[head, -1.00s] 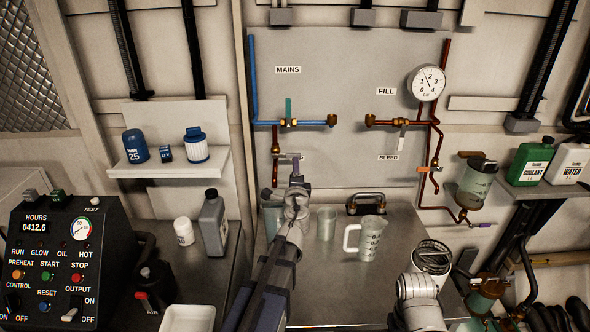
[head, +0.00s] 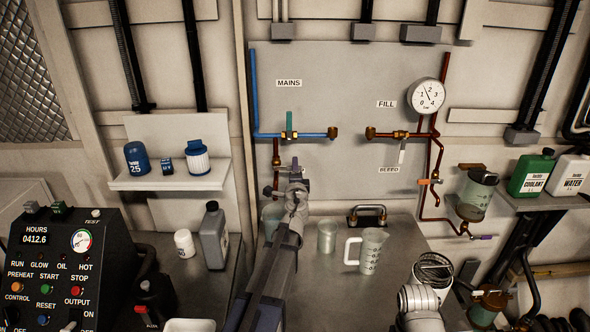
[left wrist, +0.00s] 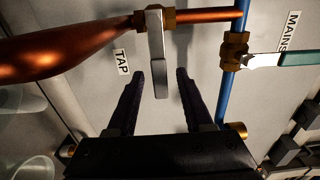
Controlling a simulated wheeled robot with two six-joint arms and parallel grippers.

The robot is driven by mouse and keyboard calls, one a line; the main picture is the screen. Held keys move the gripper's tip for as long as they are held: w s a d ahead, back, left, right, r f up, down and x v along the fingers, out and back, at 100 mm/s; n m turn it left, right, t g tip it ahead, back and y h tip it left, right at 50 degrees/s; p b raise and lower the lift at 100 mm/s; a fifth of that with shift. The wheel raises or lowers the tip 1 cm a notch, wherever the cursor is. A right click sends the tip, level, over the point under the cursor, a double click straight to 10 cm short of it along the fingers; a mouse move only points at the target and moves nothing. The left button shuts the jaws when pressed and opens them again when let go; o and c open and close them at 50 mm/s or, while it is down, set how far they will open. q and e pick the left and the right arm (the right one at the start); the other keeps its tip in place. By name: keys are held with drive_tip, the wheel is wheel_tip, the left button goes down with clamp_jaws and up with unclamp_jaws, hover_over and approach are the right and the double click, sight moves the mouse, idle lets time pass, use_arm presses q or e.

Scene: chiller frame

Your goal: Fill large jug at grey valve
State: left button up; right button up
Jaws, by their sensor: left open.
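The grey valve is a flat grey lever (left wrist: 157,50) on a brass fitting in a copper pipe, by the TAP label in the left wrist view. My left gripper (left wrist: 160,74) is open. The lever hangs between its fingertips and I see no clear contact. In the head view my left gripper (head: 296,180) is in front of the tap and hides most of it. The large jug (head: 370,252), clear with a white handle, stands upright on the counter, right of my arm. Another clear vessel (head: 272,214) stands partly hidden behind my arm under the tap.
A small clear beaker (head: 327,237) stands between my left arm and the jug. A teal-handled valve (head: 289,122) sits on the blue mains pipe. A gauge (head: 428,95) is above the FILL pipe. A grey bottle (head: 214,235) stands at left.

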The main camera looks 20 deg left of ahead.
use_arm(q)
drive_tip(key=shift+w+a, duration=0.15)
drive_tip(key=shift+w, duration=0.2)
drive_tip(key=shift+s, duration=0.1)
drive_tip(key=shift+c, duration=0.2)
clamp_jaws()
idle(1.0)
